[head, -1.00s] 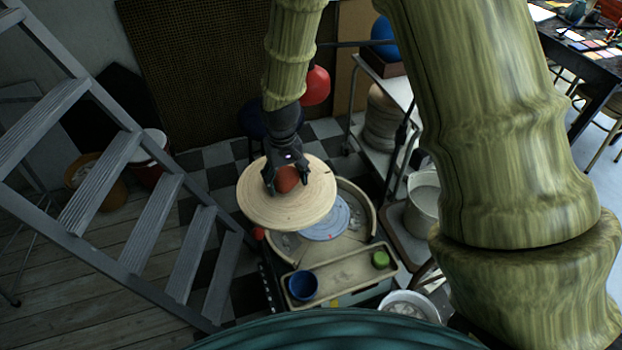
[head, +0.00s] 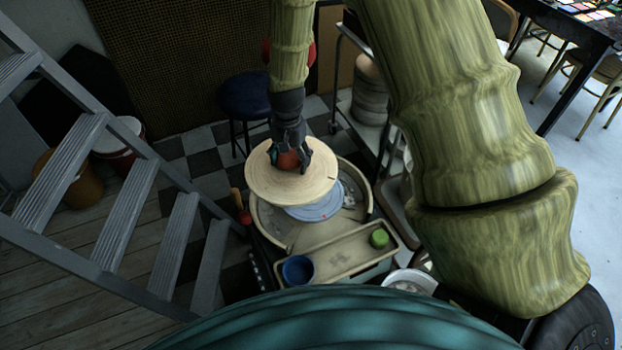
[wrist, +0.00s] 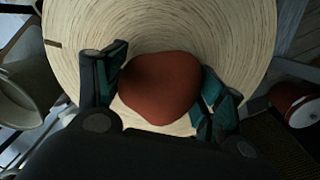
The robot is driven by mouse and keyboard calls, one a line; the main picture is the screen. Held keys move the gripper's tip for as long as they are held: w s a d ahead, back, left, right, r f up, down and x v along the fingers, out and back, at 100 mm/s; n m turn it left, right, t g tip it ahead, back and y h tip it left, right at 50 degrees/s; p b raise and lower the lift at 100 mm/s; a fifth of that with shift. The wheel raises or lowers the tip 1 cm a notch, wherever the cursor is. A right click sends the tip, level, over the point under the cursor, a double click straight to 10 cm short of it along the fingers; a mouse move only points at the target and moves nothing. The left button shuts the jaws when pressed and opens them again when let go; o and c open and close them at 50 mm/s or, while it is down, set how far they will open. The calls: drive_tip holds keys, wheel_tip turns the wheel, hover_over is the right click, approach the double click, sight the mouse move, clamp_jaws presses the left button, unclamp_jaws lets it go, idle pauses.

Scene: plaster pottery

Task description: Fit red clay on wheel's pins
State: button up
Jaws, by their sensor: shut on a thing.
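The red clay (head: 289,161) is a rounded lump at the middle of a round pale wooden disc (head: 292,187). My gripper (head: 290,158) is above the disc with its fingers shut on the clay from both sides. In the wrist view the clay (wrist: 160,88) sits between the two fingers, with the disc (wrist: 190,30) behind it. The potter's wheel (head: 319,208) has a grey-blue head, partly covered by the disc, which hangs over its back left part. I cannot see the pins, nor tell whether the disc touches the wheel head.
A tray (head: 345,253) at the wheel's front holds a blue cup (head: 297,269) and a green object (head: 379,238). A grey stepladder (head: 115,215) stands left. A blue stool (head: 247,97) is behind the wheel. A white bucket (head: 409,281) stands at front right.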

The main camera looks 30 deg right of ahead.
drive_tip(key=w+d+f+m+b, duration=0.1)
drive_tip(key=d+f+m+b, duration=0.6)
drive_tip(key=f, duration=0.5)
drive_tip(key=shift+w+d+m+b, duration=0.25)
drive_tip(key=shift+w+m+b, duration=0.1)
drive_tip(key=shift+m, duration=0.55)
drive_tip(key=shift+f, duration=0.2)
drive_tip(key=shift+f+b, duration=2)
drive_tip(key=shift+f, duration=0.05)
drive_tip(key=shift+a+p, duration=0.1)
drive_tip(key=shift+p, duration=1.15)
drive_tip(key=shift+f, duration=1)
idle(1.2)
